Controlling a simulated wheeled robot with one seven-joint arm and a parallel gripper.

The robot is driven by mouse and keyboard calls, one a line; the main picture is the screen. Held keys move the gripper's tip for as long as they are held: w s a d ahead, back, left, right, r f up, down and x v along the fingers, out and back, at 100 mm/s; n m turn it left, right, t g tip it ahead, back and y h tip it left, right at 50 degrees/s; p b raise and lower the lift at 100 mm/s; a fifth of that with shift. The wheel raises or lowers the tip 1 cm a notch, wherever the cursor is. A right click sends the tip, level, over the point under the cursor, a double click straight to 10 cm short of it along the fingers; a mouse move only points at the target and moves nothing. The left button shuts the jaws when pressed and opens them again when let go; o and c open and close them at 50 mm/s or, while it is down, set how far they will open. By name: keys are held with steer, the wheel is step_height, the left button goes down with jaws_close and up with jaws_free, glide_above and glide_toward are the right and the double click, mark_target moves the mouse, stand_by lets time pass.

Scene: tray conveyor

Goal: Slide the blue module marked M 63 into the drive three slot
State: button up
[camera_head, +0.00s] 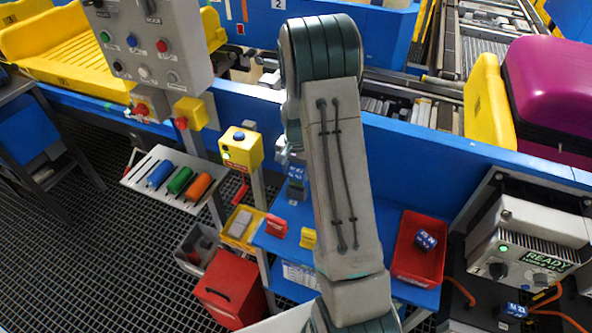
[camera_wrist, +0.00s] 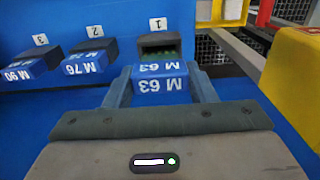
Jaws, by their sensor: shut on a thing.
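In the wrist view my gripper (camera_wrist: 160,78) has one finger on each side of the blue module M 63 (camera_wrist: 161,88) and is shut on it. Just behind the module is a dark housing with an open front (camera_wrist: 160,43), under a label 1. How far the module sits inside it I cannot tell. A drive three slot cannot be made out.
Blue modules M 76 (camera_wrist: 88,63) and M 90 (camera_wrist: 28,70) sit at labels 2 and 3. A yellow block (camera_wrist: 292,85) stands close on the right. In the head view, a red bin (camera_head: 407,275) holds a blue module. A grey unit reading READY (camera_head: 505,235) stands at right.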

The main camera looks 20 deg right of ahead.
mark_target(297, 169)
steer(key=shift+r+p, duration=1)
steer(key=shift+r, duration=1)
